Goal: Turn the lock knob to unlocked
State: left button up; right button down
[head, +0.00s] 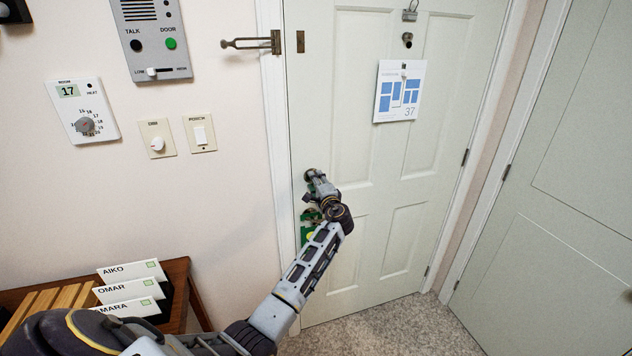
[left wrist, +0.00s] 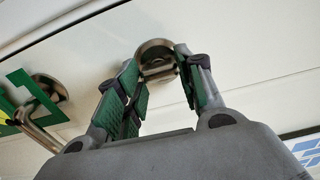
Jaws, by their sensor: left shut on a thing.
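The lock knob (head: 308,174) is a small round dull-metal piece near the left edge of the pale door (head: 350,150), above the lever handle. In the left wrist view the knob (left wrist: 153,48) sits between the fingertips of my left gripper (left wrist: 160,68). My left gripper (head: 315,181) reaches the door from below and is shut on the knob, its green-lined fingers on either side. In the head view the gripper partly covers the knob, and its turn position cannot be read. My right gripper is in neither view.
A door guard (head: 250,43) and calendar (head: 399,92) are higher up. A wooden rack with name cards (head: 130,290) stands at lower left.

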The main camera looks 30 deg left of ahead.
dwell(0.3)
pick_arm(q)
jog(key=o, duration=1)
jog(key=shift+v, duration=6.05)
